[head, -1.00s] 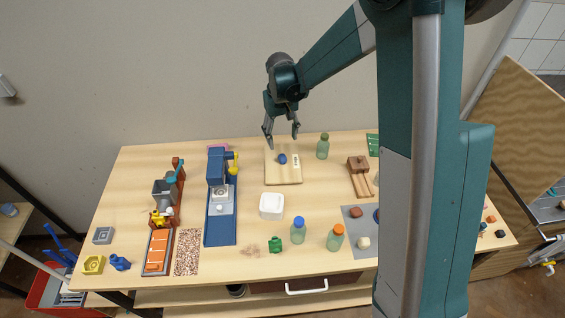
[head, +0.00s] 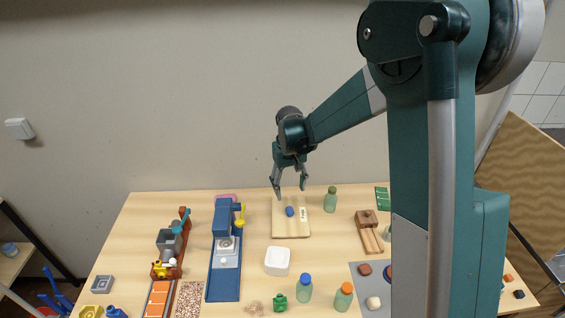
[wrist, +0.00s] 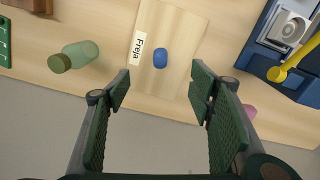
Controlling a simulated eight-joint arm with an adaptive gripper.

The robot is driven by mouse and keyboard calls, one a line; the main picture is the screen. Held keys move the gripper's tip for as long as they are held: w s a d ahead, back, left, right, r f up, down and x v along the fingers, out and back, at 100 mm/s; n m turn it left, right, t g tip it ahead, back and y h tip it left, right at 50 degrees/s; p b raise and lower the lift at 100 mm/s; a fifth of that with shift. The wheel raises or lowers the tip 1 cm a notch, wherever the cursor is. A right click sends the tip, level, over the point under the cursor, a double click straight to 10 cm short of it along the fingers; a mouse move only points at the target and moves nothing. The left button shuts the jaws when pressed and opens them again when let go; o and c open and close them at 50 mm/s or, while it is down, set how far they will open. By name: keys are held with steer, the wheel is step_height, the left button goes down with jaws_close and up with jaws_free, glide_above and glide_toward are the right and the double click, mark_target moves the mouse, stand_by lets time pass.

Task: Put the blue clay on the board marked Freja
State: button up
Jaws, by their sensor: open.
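The blue clay (head: 289,211) is a small rounded lump lying on a pale wooden board (head: 291,231). In the wrist view the clay (wrist: 160,58) lies beside a white label reading Freja (wrist: 137,49) on the same board (wrist: 176,20). My gripper (head: 290,195) is above the far end of the board, apart from the clay. In the wrist view my gripper (wrist: 160,80) is open, with its fingers wide apart and nothing between them.
A green-capped bottle (head: 330,199) stands right of the board. A blue machine with a yellow lever (head: 224,250) stands to its left. A white container (head: 277,261) is in front. A wooden block piece (head: 368,230) lies further right.

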steer(key=s+d+r+m+t+b, duration=0.1)
steer(key=s+d+r+t+b, duration=0.1)
steer(key=s+d+r, duration=0.35)
steer(key=s+d+r+t+b, duration=0.1)
steer(key=s+d+r+b, duration=0.2)
steer(key=s+r, duration=0.6)
steer(key=s+d+f+m+t+b, duration=0.1)
steer(key=s+d+f+t+b, duration=0.1)
steer(key=s, duration=0.8)
steer(key=s+d+f+m+t+b, duration=0.1)
steer(key=s+d+f+t+b, duration=0.1)
steer(key=s, duration=0.9)
steer(key=shift+s+d+f, duration=0.3)
steer(key=shift+d+f, duration=0.15)
steer(key=shift+d, duration=0.4)
